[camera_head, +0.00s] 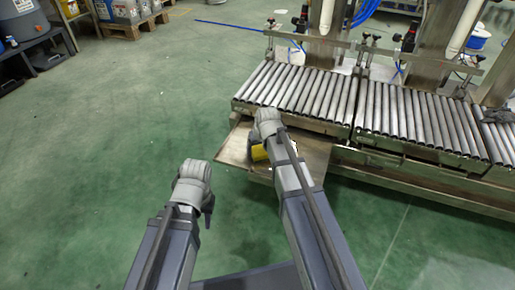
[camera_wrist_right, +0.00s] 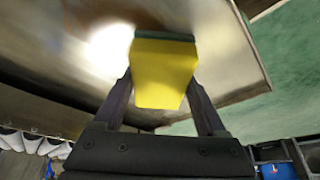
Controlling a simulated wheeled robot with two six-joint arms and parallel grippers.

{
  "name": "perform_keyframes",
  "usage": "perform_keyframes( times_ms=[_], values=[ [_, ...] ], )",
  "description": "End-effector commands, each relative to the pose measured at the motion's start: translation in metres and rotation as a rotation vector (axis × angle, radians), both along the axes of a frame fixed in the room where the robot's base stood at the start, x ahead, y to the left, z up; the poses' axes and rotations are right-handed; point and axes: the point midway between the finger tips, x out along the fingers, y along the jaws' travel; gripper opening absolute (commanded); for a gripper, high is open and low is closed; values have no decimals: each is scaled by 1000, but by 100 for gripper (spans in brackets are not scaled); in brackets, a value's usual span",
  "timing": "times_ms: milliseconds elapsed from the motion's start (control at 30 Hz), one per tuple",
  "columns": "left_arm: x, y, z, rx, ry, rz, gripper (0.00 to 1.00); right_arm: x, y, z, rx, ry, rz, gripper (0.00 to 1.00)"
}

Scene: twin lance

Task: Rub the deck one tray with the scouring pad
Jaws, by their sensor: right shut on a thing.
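The scouring pad (camera_wrist_right: 165,75) is yellow with a dark green layer. In the right wrist view it sits between the two fingers of my right gripper (camera_wrist_right: 160,92), which is shut on it. Its green side faces the shiny metal tray (camera_wrist_right: 225,45); I cannot tell whether they touch. In the head view the tray (camera_head: 236,146) is a flat metal plate at the front of the roller deck, and the yellow pad (camera_head: 259,153) shows over it, partly hidden by my right arm. My left gripper (camera_head: 208,212) hangs over the green floor, left of the tray; its fingers are mostly hidden.
The roller conveyor (camera_head: 300,92) runs behind the tray and on to the right (camera_head: 420,120), with metal posts and blue hoses above it. Containers on a pallet (camera_head: 122,22) stand at the far left back. The green floor (camera_head: 130,110) on the left is clear.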

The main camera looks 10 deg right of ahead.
Motion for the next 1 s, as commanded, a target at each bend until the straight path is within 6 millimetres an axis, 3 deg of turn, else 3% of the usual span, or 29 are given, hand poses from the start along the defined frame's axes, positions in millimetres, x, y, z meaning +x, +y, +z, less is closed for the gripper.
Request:
perform_keyframes(
  times_ms=[400,733,1000],
  values=[
    [0,0,-3,0,0,0,35,-21,-29,-3,-2,2,-3,30],
    [0,0,-3,0,0,0,35,-25,-35,-4,-3,6,-3,29],
    [0,0,-2,0,0,0,35,-37,-52,-3,-4,6,-6,29]
  ],
)
